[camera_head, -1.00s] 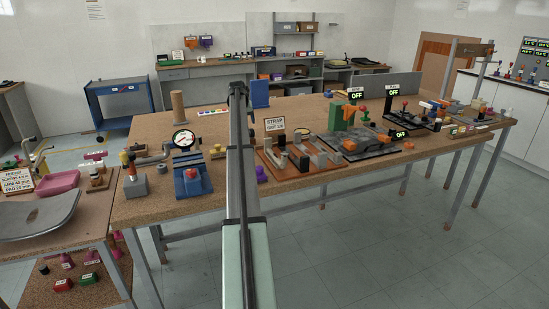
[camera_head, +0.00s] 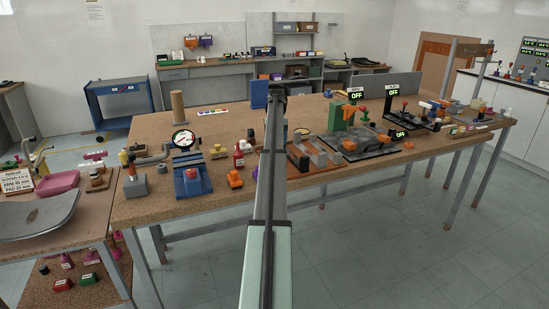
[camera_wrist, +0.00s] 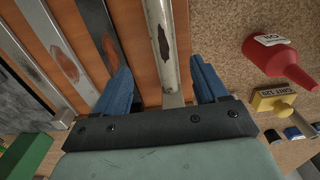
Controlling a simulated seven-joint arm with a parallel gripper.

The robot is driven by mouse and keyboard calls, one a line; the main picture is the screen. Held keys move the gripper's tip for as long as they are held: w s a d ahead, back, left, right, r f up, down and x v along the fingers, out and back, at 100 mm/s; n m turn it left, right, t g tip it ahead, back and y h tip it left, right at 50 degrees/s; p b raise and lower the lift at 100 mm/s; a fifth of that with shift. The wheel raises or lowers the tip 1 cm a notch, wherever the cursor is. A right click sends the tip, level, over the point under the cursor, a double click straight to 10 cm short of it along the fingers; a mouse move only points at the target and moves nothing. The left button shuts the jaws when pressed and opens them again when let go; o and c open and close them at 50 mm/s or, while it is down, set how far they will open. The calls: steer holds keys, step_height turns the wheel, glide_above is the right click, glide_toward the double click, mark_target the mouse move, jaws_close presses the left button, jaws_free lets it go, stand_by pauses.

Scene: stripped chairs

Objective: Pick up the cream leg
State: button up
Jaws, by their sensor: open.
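The cream leg (camera_wrist: 168,45) is a pale bar with a dark brown worn patch, seen in the wrist view, running up and out of the picture. My gripper (camera_wrist: 161,72) has its two blue fingers spread, one on each side of the leg. A gap shows between the leg and each finger, and I cannot tell their height difference. In the head view my arm hides the cream leg and the gripper's fingers.
Dark and grey bars lie left of the leg on an orange-brown rack (camera_wrist: 83,17), which the head view also shows (camera_head: 296,173). A red bottle (camera_wrist: 284,62) and a yellow labelled block (camera_wrist: 274,100) stand to the right. A green block (camera_wrist: 28,156) is lower left.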

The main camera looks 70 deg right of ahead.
steer(key=shift+w+f, duration=0.2)
steer(key=shift+f, duration=1.8)
steer(key=shift+w+f, duration=0.2)
steer(key=shift+f, duration=1.8)
jaws_close()
